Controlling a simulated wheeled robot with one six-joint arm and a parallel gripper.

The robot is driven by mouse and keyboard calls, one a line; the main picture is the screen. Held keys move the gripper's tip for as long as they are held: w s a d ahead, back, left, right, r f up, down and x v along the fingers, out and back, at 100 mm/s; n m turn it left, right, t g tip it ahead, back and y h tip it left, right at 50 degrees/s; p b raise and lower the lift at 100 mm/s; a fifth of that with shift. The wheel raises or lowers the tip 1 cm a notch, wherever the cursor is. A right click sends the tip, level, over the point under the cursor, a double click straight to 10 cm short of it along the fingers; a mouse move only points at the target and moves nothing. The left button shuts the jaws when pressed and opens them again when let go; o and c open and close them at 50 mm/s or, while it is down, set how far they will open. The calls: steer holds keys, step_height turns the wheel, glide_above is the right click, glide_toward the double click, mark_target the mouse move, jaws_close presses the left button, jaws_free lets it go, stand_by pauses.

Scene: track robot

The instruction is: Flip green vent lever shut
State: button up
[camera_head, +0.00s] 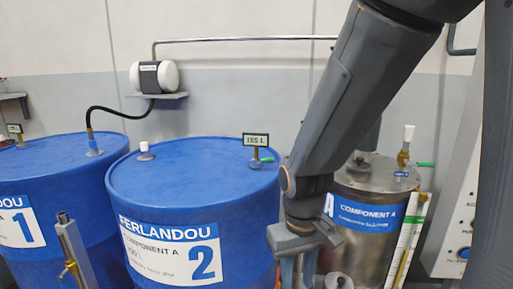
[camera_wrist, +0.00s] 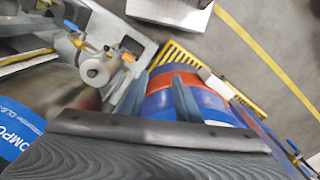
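The green lever (camera_head: 426,164) sticks out sideways to the right from a brass valve (camera_head: 403,157) with a white cap, on top of the steel Component A tank (camera_head: 345,189). My gripper (camera_head: 298,273) points down in front of the tank's left side, below and to the left of the lever and apart from it. In the wrist view my gripper (camera_wrist: 160,98) shows two grey fingers with a gap between them and nothing held. I cannot make out the green lever in the wrist view.
Blue drum 2 (camera_head: 190,188) stands just left of my gripper, with blue drum 1 (camera_head: 55,163) farther left. A white panel (camera_head: 460,215) stands to the right. The wrist view shows a round-knobbed valve (camera_wrist: 97,68), orange and blue containers (camera_wrist: 185,80) and open floor (camera_wrist: 275,55).

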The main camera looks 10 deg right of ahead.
steer(key=w+a+r+n+t+h+p, duration=0.1)
steer(key=w+r+n+h+p, duration=0.2)
steer(key=w+r+n+p, duration=0.7)
steer(key=n+t+h+p, duration=0.1)
steer(key=n+t+h, duration=0.2)
steer(key=t, duration=0.1)
glide_toward(264, 160)
steer(key=x, duration=0.2)
steer(key=p+x, duration=0.1)
steer(key=x, duration=0.2)
steer(key=p+x, duration=0.1)
steer(key=x, duration=0.1)
steer(key=shift+w+d, duration=0.2)
steer(key=shift+w, duration=0.2)
jaws_close()
